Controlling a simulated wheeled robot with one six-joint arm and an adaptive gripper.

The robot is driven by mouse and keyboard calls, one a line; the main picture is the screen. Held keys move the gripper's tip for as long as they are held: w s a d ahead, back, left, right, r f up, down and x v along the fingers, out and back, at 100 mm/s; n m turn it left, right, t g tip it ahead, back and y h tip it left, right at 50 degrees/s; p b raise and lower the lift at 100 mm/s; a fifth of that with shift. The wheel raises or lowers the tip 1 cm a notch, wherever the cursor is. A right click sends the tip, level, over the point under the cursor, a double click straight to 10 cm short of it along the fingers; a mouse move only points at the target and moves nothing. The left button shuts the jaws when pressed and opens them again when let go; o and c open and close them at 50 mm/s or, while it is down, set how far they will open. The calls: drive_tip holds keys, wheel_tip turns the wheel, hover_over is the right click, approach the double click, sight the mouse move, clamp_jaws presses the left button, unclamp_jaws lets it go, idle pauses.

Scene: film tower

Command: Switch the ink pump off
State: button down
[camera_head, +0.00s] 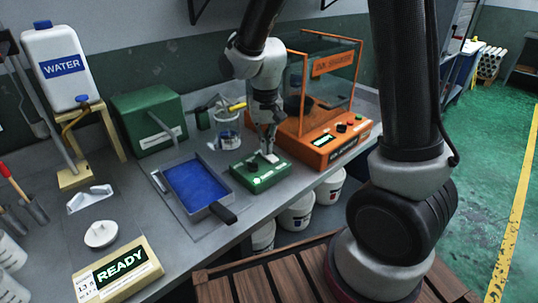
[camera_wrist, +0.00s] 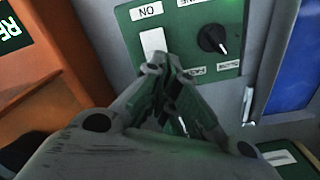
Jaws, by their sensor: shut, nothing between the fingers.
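A small green control box (camera_head: 260,175) lies on the bench between the blue tray and the orange machine. In the wrist view its green panel (camera_wrist: 228,20) carries a white rocker switch (camera_wrist: 153,42) with an "ON" label at one end, and a black knob (camera_wrist: 212,39) beside it. My gripper (camera_head: 267,148) is over the box, pointing down. In the wrist view my gripper (camera_wrist: 173,66) is shut and empty, its fingertips at the edge of the white rocker. I cannot tell whether they touch it. The fingers hide part of the panel, and the rocker's tilt is unclear.
An orange ink shaker (camera_head: 337,140) with a clear case stands right of the box. A blue-filled tray (camera_head: 232,195) lies left of it. A clear container (camera_head: 228,133) with tools stands behind. A green case (camera_head: 150,120), a water jug (camera_head: 62,70) and a "READY" display (camera_head: 120,266) are further left.

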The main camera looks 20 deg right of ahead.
sight(275, 160)
drive_tip(key=shift+f, duration=0.6)
drive_tip(key=shift+r, duration=3.55)
drive_tip(key=s, duration=0.1)
drive_tip(key=s+d+n, duration=0.1)
drive_tip(key=s+n+g, duration=0.1)
drive_tip(key=shift+s+d+f, duration=0.15)
drive_tip(key=shift+s+d, duration=0.1)
drive_tip(key=s+d+r+t, duration=0.5)
drive_tip(key=s+d+r, duration=0.7)
drive_tip(key=s, duration=0.3)
drive_tip(key=shift+s+d+r+m, duration=0.3)
drive_tip(key=shift+d+r, duration=0.1)
drive_tip(key=shift+d, duration=0.3)
drive_tip(key=shift+f, duration=0.1)
